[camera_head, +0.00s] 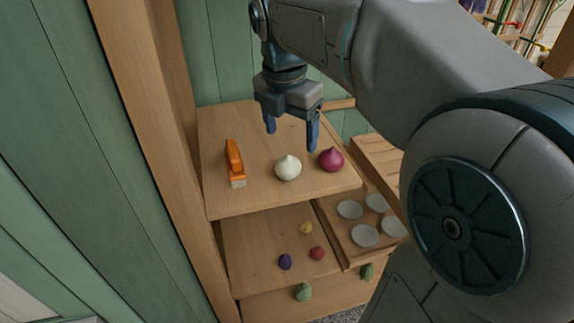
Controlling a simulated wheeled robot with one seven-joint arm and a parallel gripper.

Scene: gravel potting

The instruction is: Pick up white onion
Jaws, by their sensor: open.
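The white onion (288,168) sits upright on the top wooden shelf (270,201), near its middle. My gripper (291,138) is open, with its two dark blue fingers pointing down. It is empty and appears above and behind the white onion, apart from it. The exact height of the fingers above the shelf is hard to tell.
A red onion (331,160) stands close to the right of the white one. An orange brush-like object (235,162) lies to the left. Lower shelves hold small round items and several white dishes (365,236). A wooden post (155,130) borders the left.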

